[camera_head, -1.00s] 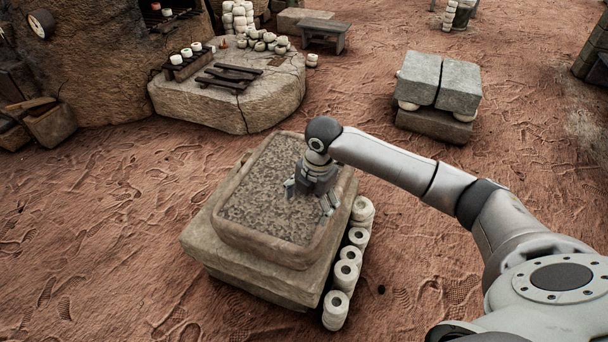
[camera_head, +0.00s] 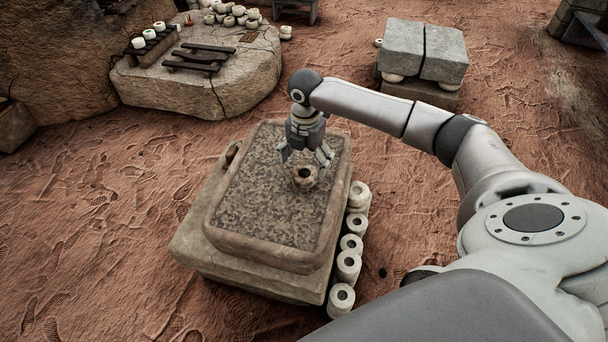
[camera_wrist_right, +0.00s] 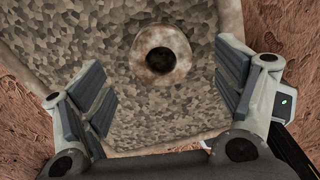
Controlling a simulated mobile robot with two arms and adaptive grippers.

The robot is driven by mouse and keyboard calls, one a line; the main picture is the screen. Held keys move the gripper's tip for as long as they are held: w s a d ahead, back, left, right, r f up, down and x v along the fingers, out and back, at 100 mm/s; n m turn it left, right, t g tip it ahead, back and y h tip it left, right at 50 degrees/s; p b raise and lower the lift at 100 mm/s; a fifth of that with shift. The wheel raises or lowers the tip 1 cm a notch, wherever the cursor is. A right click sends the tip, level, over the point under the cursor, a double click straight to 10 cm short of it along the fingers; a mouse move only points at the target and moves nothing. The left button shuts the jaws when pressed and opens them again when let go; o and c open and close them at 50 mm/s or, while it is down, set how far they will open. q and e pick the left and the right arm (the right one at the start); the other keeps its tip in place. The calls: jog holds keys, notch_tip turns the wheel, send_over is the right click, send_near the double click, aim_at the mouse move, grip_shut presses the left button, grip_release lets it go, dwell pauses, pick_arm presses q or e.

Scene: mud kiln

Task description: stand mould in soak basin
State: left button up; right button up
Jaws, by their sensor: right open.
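The soak basin (camera_head: 225,239) is a wide stone tray with a low rim and a mottled grey-brown surface inside, set on a stone block. The mould (camera_head: 304,178), a small tan ring-shaped piece with a dark hole, stands inside the basin towards its right side. It also shows in the right wrist view (camera_wrist_right: 161,53), hole facing the camera. My right gripper (camera_head: 305,158) is open just above and behind the mould. In the right wrist view its two fingers (camera_wrist_right: 165,95) are wide apart, and the mould lies clear of both. My left gripper is out of view.
Several pale ring-shaped moulds (camera_head: 348,265) line the right side of the stone block. A stone slab (camera_head: 240,85) with dark bars and pale pots stands behind left. Grey blocks (camera_head: 424,52) stand behind right. The sandy ground between is open.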

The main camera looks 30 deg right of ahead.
aim_at(304, 173)
jog(key=f+b, duration=0.1)
jog(key=f, duration=0.1)
jog(key=f+b, duration=0.1)
jog(key=f, duration=0.2)
jog(key=shift+s+a+f, duration=0.15)
jog(key=shift+a+f, duration=0.05)
jog(key=shift+r, duration=0.1)
jog(key=c, duration=1.3)
jog(key=shift+c, duration=0.2)
